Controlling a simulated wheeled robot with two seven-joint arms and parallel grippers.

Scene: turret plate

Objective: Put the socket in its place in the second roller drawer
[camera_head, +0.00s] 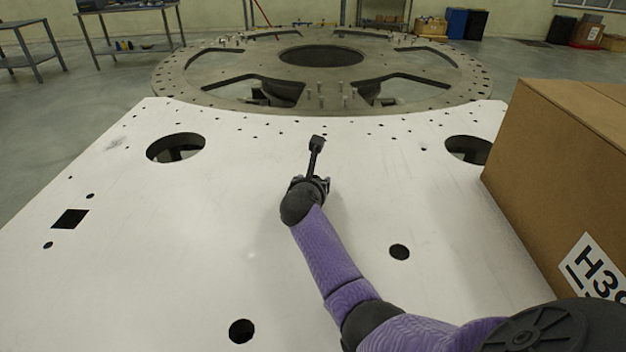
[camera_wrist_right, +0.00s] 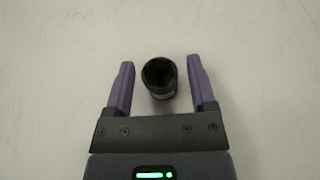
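The socket (camera_wrist_right: 160,76) is a short dark cylinder with a hollow open end. In the right wrist view it is between the two purple fingers of my right gripper (camera_wrist_right: 161,88), with a gap on each side. My right gripper is open and not closed on it. In the head view my right gripper (camera_head: 312,184) is low over the middle of the white plate, and I cannot make out the socket there. My left gripper is not in view. No roller drawer shows in either view.
The white plate (camera_head: 200,250) has round and square holes, and its middle is otherwise clear. A big cardboard box (camera_head: 560,170) stands on its right side. A grey turret ring (camera_head: 215,75) with upright bolts lies beyond. Workbenches (camera_head: 135,45) stand at the back left.

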